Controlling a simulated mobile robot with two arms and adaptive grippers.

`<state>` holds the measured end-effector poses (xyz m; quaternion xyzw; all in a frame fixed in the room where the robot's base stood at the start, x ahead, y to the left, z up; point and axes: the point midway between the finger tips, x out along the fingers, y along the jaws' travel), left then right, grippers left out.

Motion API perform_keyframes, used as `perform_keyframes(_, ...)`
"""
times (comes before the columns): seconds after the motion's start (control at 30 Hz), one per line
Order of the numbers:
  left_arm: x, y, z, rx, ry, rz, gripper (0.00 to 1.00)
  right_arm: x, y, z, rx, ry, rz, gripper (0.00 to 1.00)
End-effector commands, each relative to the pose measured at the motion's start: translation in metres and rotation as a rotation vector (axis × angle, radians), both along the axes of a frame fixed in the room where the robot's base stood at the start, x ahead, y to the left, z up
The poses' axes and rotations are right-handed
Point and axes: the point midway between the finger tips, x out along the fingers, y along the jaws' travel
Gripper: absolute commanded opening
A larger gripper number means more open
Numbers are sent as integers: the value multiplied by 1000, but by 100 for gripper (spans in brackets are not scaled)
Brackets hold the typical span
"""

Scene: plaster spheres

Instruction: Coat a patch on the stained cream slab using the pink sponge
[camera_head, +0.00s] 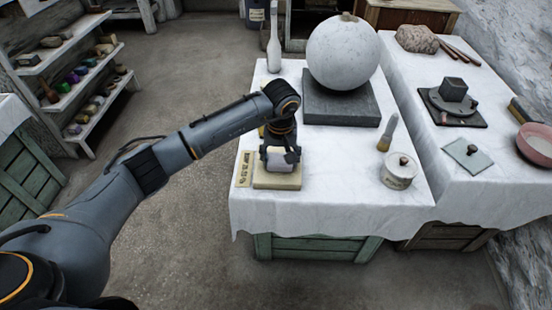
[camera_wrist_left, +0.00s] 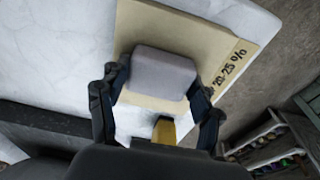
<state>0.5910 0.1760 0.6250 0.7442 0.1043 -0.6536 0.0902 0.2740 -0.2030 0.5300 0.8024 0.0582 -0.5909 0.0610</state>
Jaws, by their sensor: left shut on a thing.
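The cream slab (camera_head: 277,182) lies at the front left of the white-covered table; it fills the upper middle of the left wrist view (camera_wrist_left: 150,25). My left gripper (camera_head: 279,156) is over the slab, pointing down. It is shut on the pale greyish-pink sponge (camera_head: 280,163), which sits between both fingers in the left wrist view (camera_wrist_left: 163,75). The sponge is over the slab; I cannot tell whether it touches. The sponge and gripper hide part of the slab, and no stain shows clearly. My right gripper is not in view.
A lettered card (camera_head: 243,168) lies left of the slab. A large plaster sphere (camera_head: 342,52) stands on a dark block (camera_head: 340,108) behind. A lidded pot (camera_head: 399,170) and a brush (camera_head: 387,134) stand to the right. A pale bottle (camera_head: 274,40) stands at the back left.

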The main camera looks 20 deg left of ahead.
Motion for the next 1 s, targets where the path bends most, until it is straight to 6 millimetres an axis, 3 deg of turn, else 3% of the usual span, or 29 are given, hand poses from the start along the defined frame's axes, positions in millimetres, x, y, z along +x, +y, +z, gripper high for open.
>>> perform_keyframes(0.5, 6, -26, 1, -3, 0, -4, 40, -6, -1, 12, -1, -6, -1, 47)
perform_keyframes(0.83, 6, -24, 0, -2, 0, -2, 40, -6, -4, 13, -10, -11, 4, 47)
perform_keyframes(1.0, 4, -14, 0, 0, 0, 0, 40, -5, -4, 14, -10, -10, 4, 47)
